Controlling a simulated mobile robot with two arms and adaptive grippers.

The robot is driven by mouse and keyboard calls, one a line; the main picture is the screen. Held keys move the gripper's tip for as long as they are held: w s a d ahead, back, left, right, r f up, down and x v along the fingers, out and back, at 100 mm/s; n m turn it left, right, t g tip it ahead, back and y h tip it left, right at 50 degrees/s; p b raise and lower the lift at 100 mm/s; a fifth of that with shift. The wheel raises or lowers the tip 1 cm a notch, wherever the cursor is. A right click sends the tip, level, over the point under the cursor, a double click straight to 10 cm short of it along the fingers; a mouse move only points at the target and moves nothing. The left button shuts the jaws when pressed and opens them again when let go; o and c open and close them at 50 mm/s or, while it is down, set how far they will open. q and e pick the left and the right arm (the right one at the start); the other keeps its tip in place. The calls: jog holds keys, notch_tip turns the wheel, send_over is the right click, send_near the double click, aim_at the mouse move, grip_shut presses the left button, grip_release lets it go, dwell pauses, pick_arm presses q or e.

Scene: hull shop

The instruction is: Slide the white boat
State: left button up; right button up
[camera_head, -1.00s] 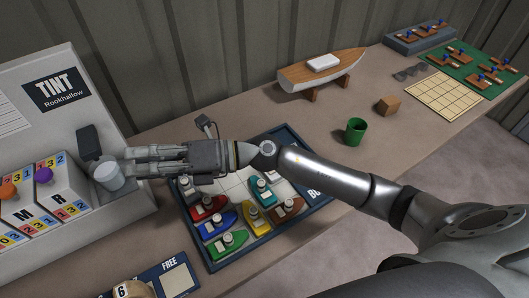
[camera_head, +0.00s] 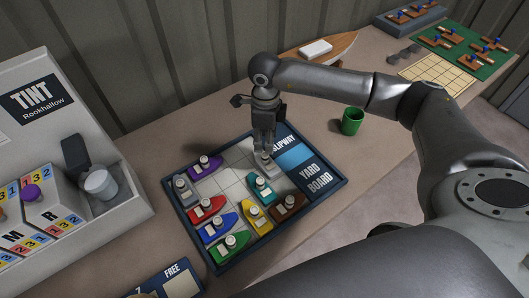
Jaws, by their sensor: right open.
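The yard board (camera_head: 328,196) is a dark-framed tray with a light grid and a blue slipway strip (camera_head: 294,156) at its upper right. The white boat (camera_head: 270,172), pale with a small knob, sits on the grid beside that strip. My right gripper (camera_head: 265,150) points down right over the white boat. Its fingers are open around or just above the boat's knob; contact is too small to tell. The gripper hides part of the boat. My left gripper is not in view.
Teal (camera_head: 264,193), yellow (camera_head: 257,220), brown (camera_head: 287,206), red (camera_head: 205,208), blue, green, grey and purple (camera_head: 205,164) boats share the board. Grid cells left of the white boat are bare. A green cup (camera_head: 352,121) stands right; a tint machine (camera_head: 60,130) stands left.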

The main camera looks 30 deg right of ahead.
aim_at(265, 154)
notch_tip(265, 154, down, 8)
jog(key=shift+f+p, duration=0.25)
jog(key=shift+p, duration=0.55)
grip_shut()
